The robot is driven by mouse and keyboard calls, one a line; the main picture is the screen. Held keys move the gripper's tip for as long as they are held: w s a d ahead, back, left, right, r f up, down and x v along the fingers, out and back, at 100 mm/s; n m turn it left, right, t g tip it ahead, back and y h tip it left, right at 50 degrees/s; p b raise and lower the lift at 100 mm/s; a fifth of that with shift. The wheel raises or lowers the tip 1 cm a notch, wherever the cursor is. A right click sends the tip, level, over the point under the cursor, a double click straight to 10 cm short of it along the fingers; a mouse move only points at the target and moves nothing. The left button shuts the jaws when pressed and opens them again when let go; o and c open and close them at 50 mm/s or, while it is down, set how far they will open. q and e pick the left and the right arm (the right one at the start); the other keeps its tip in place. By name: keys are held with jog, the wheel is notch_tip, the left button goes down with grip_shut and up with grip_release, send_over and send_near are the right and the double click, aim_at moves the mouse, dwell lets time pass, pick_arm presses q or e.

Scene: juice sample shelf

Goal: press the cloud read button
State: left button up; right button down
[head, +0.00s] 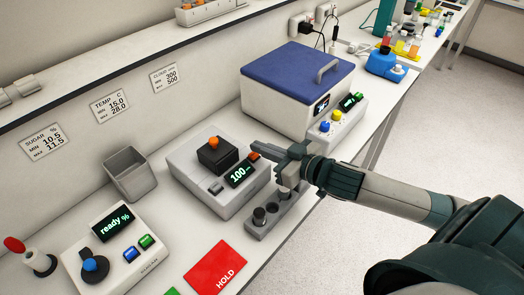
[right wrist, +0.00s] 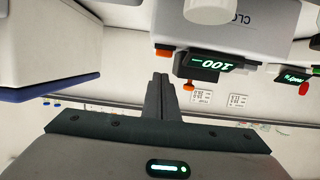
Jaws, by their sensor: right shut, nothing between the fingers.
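The cloud meter is a pale grey box (head: 190,180) in the middle of the bench in the head view. Its dark display (head: 240,174) reads 100. An orange button (head: 254,156) sits beside the display; it also shows in the right wrist view (right wrist: 165,53). A black block (head: 217,155) with an orange knob stands on top of the meter. My right gripper (head: 268,147) is shut and empty, its fingertips close to the orange button. In the right wrist view the closed fingers (right wrist: 160,82) point toward it; I cannot tell whether they touch. My left gripper is not in view.
A grey rack (head: 262,232) with vials stands in front of the meter, below my right gripper. A blue-lidded box (head: 297,62) is behind. A sugar meter (head: 116,245), a grey bin (head: 131,176) and a red HOLD card (head: 216,268) lie left and front.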

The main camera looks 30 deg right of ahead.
jog(key=shift+f, duration=1)
jog(key=shift+f, duration=0.1)
